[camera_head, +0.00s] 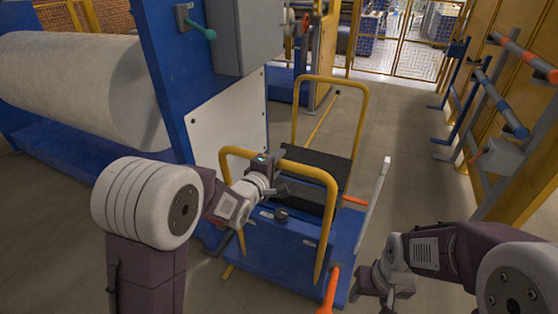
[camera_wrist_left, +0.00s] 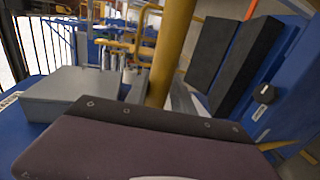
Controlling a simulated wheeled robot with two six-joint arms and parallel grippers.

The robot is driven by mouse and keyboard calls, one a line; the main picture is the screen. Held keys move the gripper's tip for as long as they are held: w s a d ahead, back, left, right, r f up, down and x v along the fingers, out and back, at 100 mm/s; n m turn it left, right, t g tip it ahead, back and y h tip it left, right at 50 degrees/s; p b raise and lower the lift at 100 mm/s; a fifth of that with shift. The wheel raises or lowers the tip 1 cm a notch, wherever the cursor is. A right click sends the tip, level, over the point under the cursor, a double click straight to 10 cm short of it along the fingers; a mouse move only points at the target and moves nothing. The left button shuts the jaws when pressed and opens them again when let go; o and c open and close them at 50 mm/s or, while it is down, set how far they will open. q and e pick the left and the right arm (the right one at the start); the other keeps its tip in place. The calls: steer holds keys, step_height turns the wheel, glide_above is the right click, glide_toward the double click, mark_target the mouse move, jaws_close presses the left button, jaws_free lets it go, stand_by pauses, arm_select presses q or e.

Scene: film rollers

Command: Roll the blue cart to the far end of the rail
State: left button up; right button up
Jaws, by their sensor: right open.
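The blue cart (camera_head: 270,252) stands on the floor, with a yellow hoop handle (camera_head: 327,215) at its near end and another (camera_head: 364,115) at its far end. Dark sloped pads (camera_head: 318,165) lie between the hoops. My left gripper (camera_head: 277,180) is at the near hoop, close to its top bar; its fingers are partly hidden, and I cannot tell whether it touches. The left wrist view shows a yellow post (camera_wrist_left: 174,50), dark pads (camera_wrist_left: 230,60) and a black knob (camera_wrist_left: 265,93). My right gripper (camera_head: 380,290) is open and empty, right of the cart.
A yellow floor strip (camera_head: 320,122) runs away beyond the cart. A blue machine (camera_head: 165,70) with a large white roll (camera_head: 85,80) stands left. A rack with rollers (camera_head: 500,100) stands right. The aisle floor (camera_head: 395,125) is clear toward a mesh fence (camera_head: 405,50).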

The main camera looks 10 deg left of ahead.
arm_select(q)
steer(key=o, duration=0.3)
steer(key=shift+f, duration=0.35)
steer(key=shift+a+r, duration=0.1)
steer(key=shift+r, duration=0.15)
steer(key=b+v, duration=0.1)
steer(key=v, duration=0.7)
steer(key=shift+s+a+b, duration=0.15)
steer(key=shift+s+b, duration=0.15)
steer(key=shift+b, duration=0.1)
